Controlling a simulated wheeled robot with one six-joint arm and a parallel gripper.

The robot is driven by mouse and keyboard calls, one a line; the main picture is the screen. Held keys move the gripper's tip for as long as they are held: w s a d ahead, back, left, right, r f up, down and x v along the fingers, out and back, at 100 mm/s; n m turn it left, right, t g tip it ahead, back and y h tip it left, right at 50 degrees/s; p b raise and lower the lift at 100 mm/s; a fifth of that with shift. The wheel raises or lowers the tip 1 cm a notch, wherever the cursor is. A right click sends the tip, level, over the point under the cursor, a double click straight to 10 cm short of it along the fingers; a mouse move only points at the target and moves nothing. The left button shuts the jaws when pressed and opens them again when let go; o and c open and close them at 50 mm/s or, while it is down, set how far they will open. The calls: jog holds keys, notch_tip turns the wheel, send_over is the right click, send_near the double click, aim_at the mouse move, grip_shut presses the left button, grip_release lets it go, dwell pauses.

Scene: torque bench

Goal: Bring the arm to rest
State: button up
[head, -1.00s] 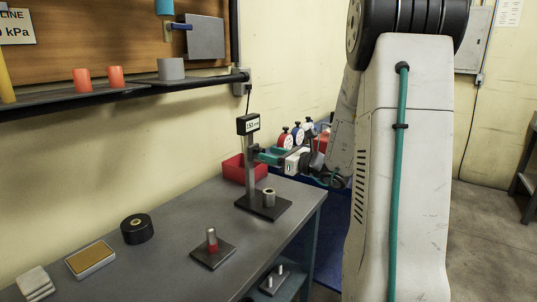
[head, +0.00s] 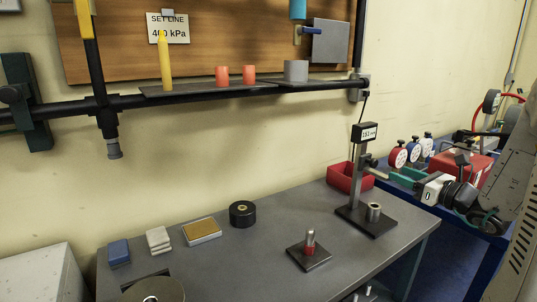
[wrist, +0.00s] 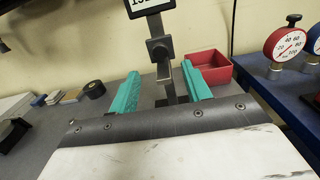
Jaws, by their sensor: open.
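My gripper (wrist: 161,93) is open in the wrist view, its two teal fingers apart with nothing held between them. Beyond the fingers stands the grey post (wrist: 165,60) of the gauge stand. In the head view my gripper (head: 392,178) is at the right, just right of the gauge stand (head: 356,187) with its small display. I cannot tell in the head view whether the fingers touch the stand. My white arm runs off the right edge.
A red bin (head: 347,180) sits behind the stand. A metal sleeve (head: 374,212) stands on its base. A red-collared pin (head: 310,243) on a plate, a black roll (head: 242,214) and several blocks lie on the bench. Several dial gauges (head: 413,151) stand on the blue table at right.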

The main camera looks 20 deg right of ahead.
jog(key=s+a+f+n+g+y, duration=0.2)
jog(key=s+a+n+g, duration=0.45)
jog(key=a+n, duration=0.3)
jog(key=s+a+f+n+g+y, duration=0.25)
jog(key=s+a+n+g, duration=0.35)
jog(key=a+n, duration=0.4)
jog(key=s+a+r+n+g+h, duration=0.3)
jog(key=s+a+n+h, duration=0.5)
jog(key=s+n, duration=0.4)
jog(key=shift+r+n+h, duration=0.55)
jog(key=shift+r+n, duration=0.15)
jog(key=shift+n, duration=0.05)
jog(key=shift+g, duration=0.25)
jog(key=shift+c, duration=0.3)
